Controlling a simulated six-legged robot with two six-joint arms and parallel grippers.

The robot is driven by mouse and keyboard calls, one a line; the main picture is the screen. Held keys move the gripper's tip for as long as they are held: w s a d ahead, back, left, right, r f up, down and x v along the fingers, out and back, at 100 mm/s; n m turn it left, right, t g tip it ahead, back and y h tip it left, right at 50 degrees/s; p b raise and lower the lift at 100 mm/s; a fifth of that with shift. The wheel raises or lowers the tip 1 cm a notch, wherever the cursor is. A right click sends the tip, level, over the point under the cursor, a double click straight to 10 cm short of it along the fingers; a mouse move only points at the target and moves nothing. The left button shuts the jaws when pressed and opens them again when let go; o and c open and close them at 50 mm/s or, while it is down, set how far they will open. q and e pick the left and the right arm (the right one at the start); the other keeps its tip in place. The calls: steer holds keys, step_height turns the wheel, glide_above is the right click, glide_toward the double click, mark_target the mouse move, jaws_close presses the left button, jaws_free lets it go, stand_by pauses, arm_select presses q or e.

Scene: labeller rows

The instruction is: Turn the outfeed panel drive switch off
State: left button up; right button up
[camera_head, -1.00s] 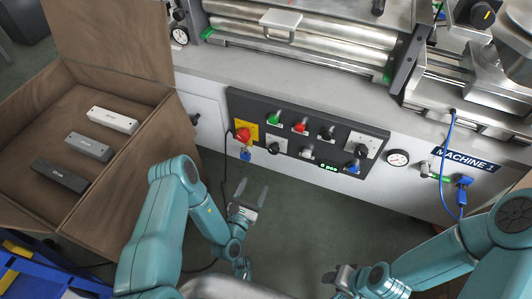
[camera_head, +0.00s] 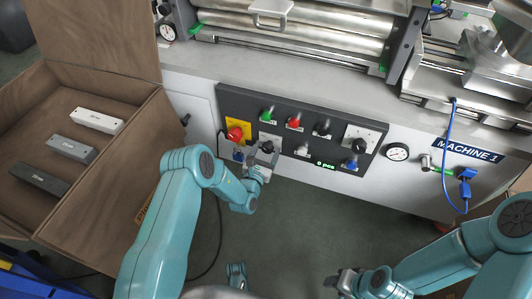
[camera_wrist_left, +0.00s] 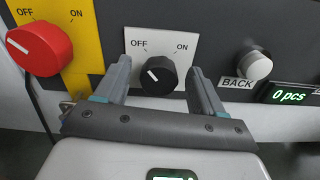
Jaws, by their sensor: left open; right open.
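The control panel (camera_head: 300,130) is a dark strip on the machine's front. On it, a black rotary switch (camera_head: 268,146) sits on a white plate marked OFF on the left and ON on the right. In the left wrist view, the black switch (camera_wrist_left: 158,78) has a white mark slanting up-left, toward OFF. My left gripper (camera_head: 263,157) is open; in that view its fingers stand either side of the knob, with gaps visible. No name label for this switch is readable. My right gripper (camera_head: 343,279) is open and empty, low in the head view, away from the panel.
A red rotary switch (camera_wrist_left: 40,48) on a yellow OFF/ON plate is just left of my left gripper. A BACK button (camera_wrist_left: 254,65) and a "0 pcs" display (camera_wrist_left: 292,94) are to the right. A brown box (camera_head: 120,165) with several bars stands left.

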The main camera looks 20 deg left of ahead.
arm_select(q)
steer(key=c, duration=1.1)
steer(key=shift+o, duration=0.2)
steer(key=shift+n, duration=0.7)
steer(key=o, duration=1.1)
steer(key=shift+c, duration=0.2)
steer(key=s+p, duration=0.5)
steer(key=s, duration=1.1)
steer(key=shift+s+a+p, duration=0.2)
steer(key=shift+a+p, duration=0.1)
steer(key=shift+p, duration=0.05)
